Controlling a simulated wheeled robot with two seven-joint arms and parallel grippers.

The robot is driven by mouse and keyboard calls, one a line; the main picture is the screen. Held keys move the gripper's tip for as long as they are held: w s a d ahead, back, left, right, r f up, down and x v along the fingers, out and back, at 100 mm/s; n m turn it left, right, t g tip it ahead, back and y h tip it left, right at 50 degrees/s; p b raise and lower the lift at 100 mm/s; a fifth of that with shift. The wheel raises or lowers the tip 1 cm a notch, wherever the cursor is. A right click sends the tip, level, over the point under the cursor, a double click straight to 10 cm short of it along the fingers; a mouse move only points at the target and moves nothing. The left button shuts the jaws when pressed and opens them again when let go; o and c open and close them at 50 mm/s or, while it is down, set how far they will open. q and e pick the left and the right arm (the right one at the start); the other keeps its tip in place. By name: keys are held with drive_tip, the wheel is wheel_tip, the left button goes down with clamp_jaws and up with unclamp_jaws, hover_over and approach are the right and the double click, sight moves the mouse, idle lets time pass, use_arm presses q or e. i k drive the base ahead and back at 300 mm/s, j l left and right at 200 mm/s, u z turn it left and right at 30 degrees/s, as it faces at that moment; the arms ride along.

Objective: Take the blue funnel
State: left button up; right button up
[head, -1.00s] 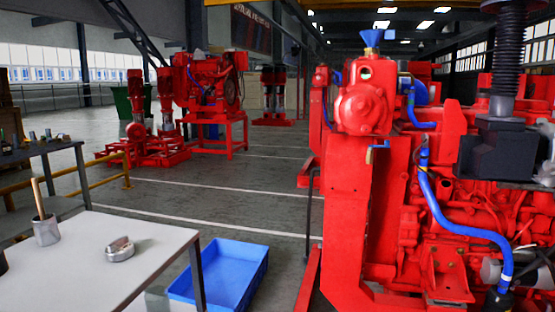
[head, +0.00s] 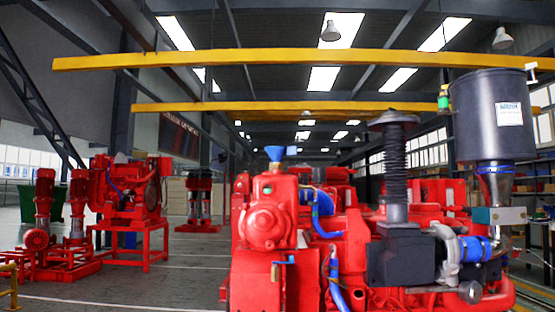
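The blue funnel (head: 275,153) stands upright, wide end up, on top of the red diesel pumpset (head: 265,215), on its left front part. It is small in the head view and nothing hides its upper part. Neither of my grippers shows in the head view, so I cannot see what they hold or how far they are from the funnel.
A black air filter canister (head: 492,115) and a black ribbed stack (head: 396,170) rise from the pumpset's right side. Other red pump units (head: 130,195) stand at the back left. Grey floor (head: 150,285) lies open to the left. Yellow beams (head: 300,60) cross overhead.

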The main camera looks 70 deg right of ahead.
sight(276, 154)
drive_tip(key=i+j, duration=0.15)
drive_tip(key=j, duration=0.15)
drive_tip(key=i+j, duration=0.1)
drive_tip(key=j, duration=0.25)
drive_tip(key=z, duration=2.3)
